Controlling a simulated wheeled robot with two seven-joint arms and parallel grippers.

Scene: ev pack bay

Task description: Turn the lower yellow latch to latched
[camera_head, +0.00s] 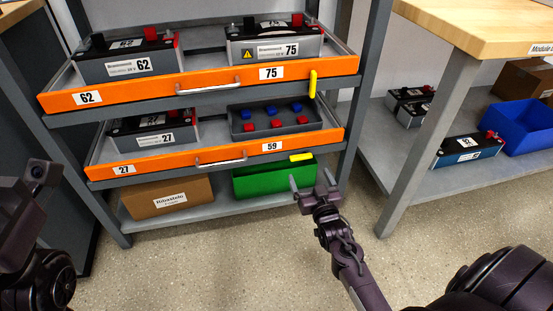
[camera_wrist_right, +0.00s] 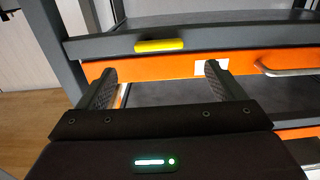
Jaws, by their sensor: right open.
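The lower yellow latch (camera_head: 301,157) lies horizontal at the right end of the lower orange tray, on the dark rail under its front. It also shows in the right wrist view as a level yellow bar (camera_wrist_right: 159,45). My right gripper (camera_head: 311,181) is open and empty, just below and in front of this latch. In the wrist view its two fingers (camera_wrist_right: 160,70) stand apart, with the latch beyond and between them, apparently untouched. The upper yellow latch (camera_head: 312,84) stands vertical across the upper orange tray's front. Only dark arm parts of mine show at the left; no left fingers are visible.
The lower tray (camera_head: 225,160) and upper tray (camera_head: 215,86) carry batteries and a module, with bar handles on their fronts. A green bin (camera_head: 262,183) and cardboard box (camera_head: 168,198) sit below. A wooden bench (camera_head: 480,30) stands right; open floor lies in front.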

